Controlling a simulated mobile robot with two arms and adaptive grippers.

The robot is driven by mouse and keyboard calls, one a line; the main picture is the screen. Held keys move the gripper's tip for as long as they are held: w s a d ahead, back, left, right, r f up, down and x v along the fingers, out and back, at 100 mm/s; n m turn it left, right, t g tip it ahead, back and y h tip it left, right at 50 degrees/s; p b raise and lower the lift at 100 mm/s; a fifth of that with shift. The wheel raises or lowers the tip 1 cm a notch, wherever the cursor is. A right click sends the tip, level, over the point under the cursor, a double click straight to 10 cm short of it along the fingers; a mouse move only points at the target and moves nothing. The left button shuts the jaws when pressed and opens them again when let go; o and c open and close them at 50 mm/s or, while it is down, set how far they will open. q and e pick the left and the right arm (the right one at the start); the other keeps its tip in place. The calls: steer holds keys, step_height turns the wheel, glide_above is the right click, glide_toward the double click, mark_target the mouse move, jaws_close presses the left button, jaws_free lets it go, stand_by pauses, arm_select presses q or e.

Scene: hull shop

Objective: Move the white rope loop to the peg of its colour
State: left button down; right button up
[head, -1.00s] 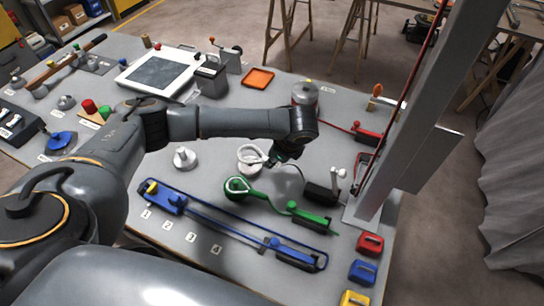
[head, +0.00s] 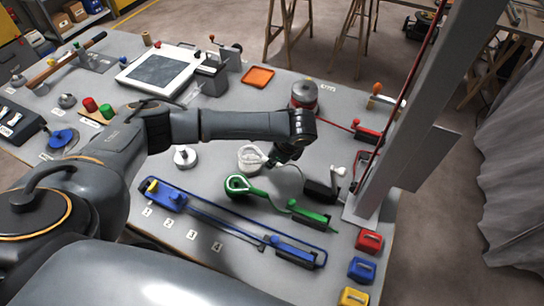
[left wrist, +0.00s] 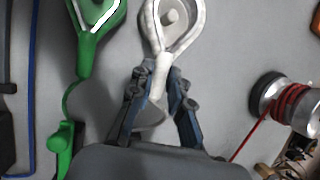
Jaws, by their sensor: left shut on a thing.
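The white rope loop (head: 265,157) is at the middle of the bench in the head view, and it also shows in the left wrist view (left wrist: 151,30). My left gripper (left wrist: 162,78) is shut on its narrow neck. In the left wrist view the loop frames a pale round peg (left wrist: 171,17); how far down around it the loop sits I cannot tell. In the head view my left gripper (head: 277,160) is just right of the loop. My right gripper is not in view.
A green loop on a green base (head: 237,186) lies close in front, with a green handle (head: 308,215). A grey knob (head: 185,157) stands left, a red-roped drum (head: 304,95) behind. A black block with a white lever (head: 334,182) and a tall grey post (head: 415,110) stand right.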

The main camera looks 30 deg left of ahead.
arm_select(q)
steer(key=shift+f, duration=0.1)
stand_by(0.3)
steer(key=shift+f, duration=0.25)
steer(key=shift+f, duration=0.8)
stand_by(0.7)
steer(key=shift+f+p, duration=0.3)
steer(key=shift+p, duration=0.1)
stand_by(0.5)
steer(key=c, duration=0.8)
jaws_free()
steer(key=shift+o, duration=0.2)
steer(key=shift+r+p, duration=4.05)
steer(key=shift+p, duration=0.45)
